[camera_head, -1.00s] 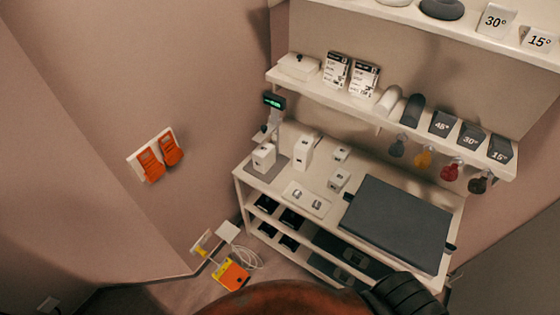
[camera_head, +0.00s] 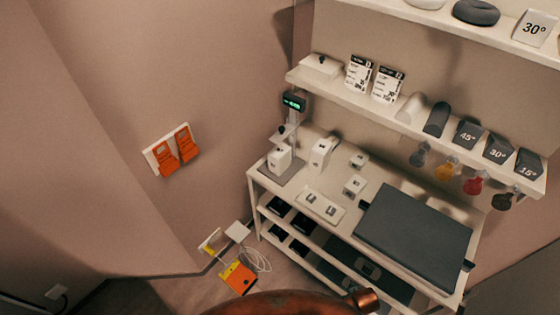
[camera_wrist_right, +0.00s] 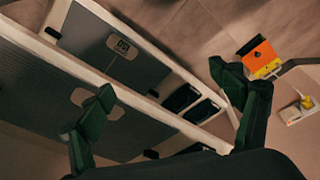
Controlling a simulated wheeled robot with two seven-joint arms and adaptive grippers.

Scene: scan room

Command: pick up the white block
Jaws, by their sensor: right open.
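Several white blocks stand on the white table in the head view, and I cannot tell which one the task means. One white block (camera_head: 279,158) is on the grey scale plate at the table's left end. A taller white block (camera_head: 321,153) stands beside it. Two smaller white blocks, one at the back (camera_head: 358,160) and one nearer the front (camera_head: 354,186), are to the right. My right gripper (camera_wrist_right: 162,80) is open and empty in the right wrist view, over the table's lower shelves. The wrist view shows no white block between its fingers. My left gripper is not in view.
A large dark grey pad (camera_head: 415,230) covers the table's right part. A flat white plate (camera_head: 320,207) lies at the front edge. A shelf (camera_head: 400,118) with wedges and signs hangs above. An orange device (camera_head: 238,278) and cable are on the floor.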

